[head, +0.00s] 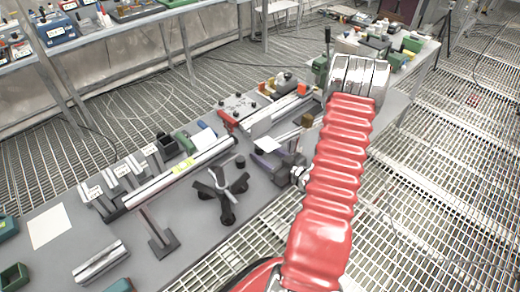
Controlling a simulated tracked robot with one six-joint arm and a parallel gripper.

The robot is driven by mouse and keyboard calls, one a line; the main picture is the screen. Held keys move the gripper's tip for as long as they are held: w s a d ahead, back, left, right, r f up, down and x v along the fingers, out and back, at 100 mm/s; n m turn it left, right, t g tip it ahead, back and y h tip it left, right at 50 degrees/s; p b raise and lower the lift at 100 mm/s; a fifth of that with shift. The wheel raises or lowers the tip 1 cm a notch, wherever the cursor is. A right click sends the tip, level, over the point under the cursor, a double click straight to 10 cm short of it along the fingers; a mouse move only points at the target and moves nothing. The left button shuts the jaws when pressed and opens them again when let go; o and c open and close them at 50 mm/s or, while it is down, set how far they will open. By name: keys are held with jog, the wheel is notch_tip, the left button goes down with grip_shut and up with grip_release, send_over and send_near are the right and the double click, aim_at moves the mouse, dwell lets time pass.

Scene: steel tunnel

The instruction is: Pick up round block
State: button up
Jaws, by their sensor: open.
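A small dark round block (240,162) stands on the grey table in the head view, just above a black star-shaped part. My gripper (263,163) shows to the left of my red-sleeved arm, low near the table. It is open, with its dark jaws facing left towards the round block. The block appears apart from the jaws, with a small gap between. My arm's sleeve hides part of the wrist and the table behind it.
The black star-shaped part (222,188) lies just below the block. A long metal rail (180,172) on a stand runs to the left. A white card (266,145) is above the gripper. A white sheet (49,226) lies at far left. The table's front edge is close below.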

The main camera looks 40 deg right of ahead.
jog(key=shift+c, duration=0.4)
jog(key=c, duration=1.1)
jog(key=shift+r, duration=0.2)
jog(key=shift+r, duration=1.2)
jog(key=s, duration=1.8)
jog(key=shift+d+r, duration=0.25)
jog(key=shift+r, duration=0.15)
